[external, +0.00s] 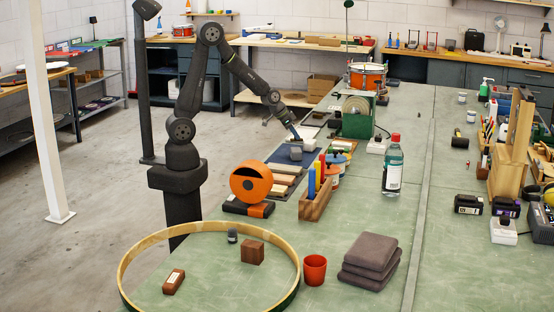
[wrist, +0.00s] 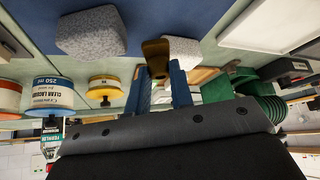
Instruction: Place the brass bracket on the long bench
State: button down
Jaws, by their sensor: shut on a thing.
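The brass bracket (wrist: 156,58) is a small brown-gold piece between the tips of my gripper's blue fingers in the wrist view. My gripper (wrist: 157,75) is shut on it. In the external view my gripper (external: 297,136) is low over the far left part of the green-topped long bench (external: 350,214), close above pale grey blocks. The bracket is too small to make out there. I cannot tell whether it touches anything below.
Two pale grey blocks (wrist: 91,31) lie near the fingertips. Bare green bench lies around the clear bottle (external: 393,170).

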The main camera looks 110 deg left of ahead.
aim_at(291, 139)
jog(key=shift+f, duration=2.8)
jog(key=shift+f, duration=0.1)
jog(key=c, duration=1.5)
grip_release()
jog(key=shift+c, duration=0.2)
jog(key=shift+s+d+r, duration=0.1)
jog(key=shift+r, duration=0.25)
jog(key=v, duration=1)
jog(key=shift+s+r, duration=0.15)
jog(key=shift+r, duration=0.15)
jog(key=shift+o, duration=0.2)
jog(key=shift+s+d+r, duration=0.1)
jog(key=shift+d+r, duration=0.05)
jog(key=shift+d, duration=0.05)
jog(key=o, duration=0.3)
jog(key=shift+s+d+r, duration=0.1)
jog(key=shift+r, duration=0.05)
